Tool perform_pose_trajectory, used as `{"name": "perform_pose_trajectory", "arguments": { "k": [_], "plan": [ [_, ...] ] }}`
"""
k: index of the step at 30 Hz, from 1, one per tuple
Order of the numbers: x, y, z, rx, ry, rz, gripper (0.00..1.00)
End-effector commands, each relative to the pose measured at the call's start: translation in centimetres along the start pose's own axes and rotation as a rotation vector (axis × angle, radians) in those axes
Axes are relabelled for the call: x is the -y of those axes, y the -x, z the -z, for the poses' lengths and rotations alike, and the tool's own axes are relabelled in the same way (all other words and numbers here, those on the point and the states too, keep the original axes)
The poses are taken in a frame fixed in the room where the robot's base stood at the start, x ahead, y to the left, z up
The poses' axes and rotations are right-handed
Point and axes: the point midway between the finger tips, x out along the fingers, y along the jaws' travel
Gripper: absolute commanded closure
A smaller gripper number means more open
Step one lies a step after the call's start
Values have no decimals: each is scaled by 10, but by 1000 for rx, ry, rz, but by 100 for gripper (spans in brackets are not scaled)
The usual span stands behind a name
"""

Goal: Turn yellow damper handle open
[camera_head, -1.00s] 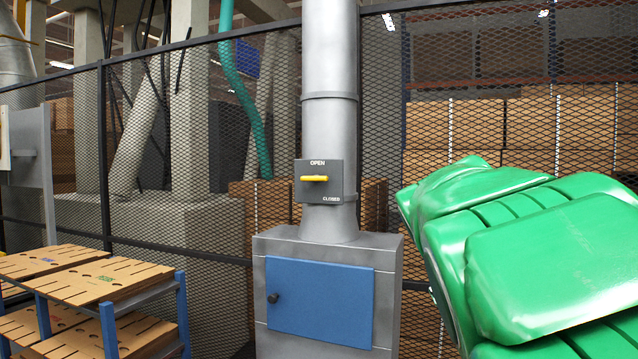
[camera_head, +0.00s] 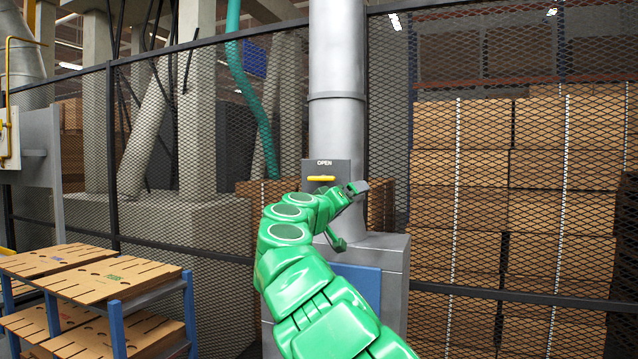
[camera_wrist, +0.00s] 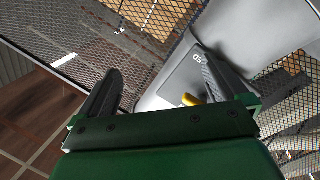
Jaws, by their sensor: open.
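The yellow damper handle (camera_head: 321,178) lies horizontal on a dark grey plate (camera_head: 341,167) on the round duct. The word OPEN stands above the handle; the plate's lower part is hidden behind my arm. My gripper (camera_head: 347,214) is open and empty, just in front of the duct, below and right of the handle. In the wrist view, my gripper (camera_wrist: 160,70) has its fingers wide apart. The handle (camera_wrist: 190,99) shows there beside the right finger, partly hidden by it. I cannot tell whether they touch.
The grey duct (camera_head: 337,60) rises from a grey cabinet with a blue door (camera_head: 362,283), partly behind my arm. A mesh fence (camera_head: 460,60) stands behind. A blue-framed rack (camera_head: 187,305) with cardboard sheets (camera_head: 120,278) is at lower left.

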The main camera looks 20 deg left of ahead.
Motion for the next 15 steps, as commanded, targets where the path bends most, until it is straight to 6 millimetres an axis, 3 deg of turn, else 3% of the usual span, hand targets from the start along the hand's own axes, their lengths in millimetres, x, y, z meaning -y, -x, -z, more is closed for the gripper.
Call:
{"name": "perform_pose_trajectory", "arguments": {
  "k": [6, 15],
  "plan": [
    [40, 3, 26, -108, -101, 19, 0],
    [74, 17, 55, -237, -285, 53, 0]
  ]
}}
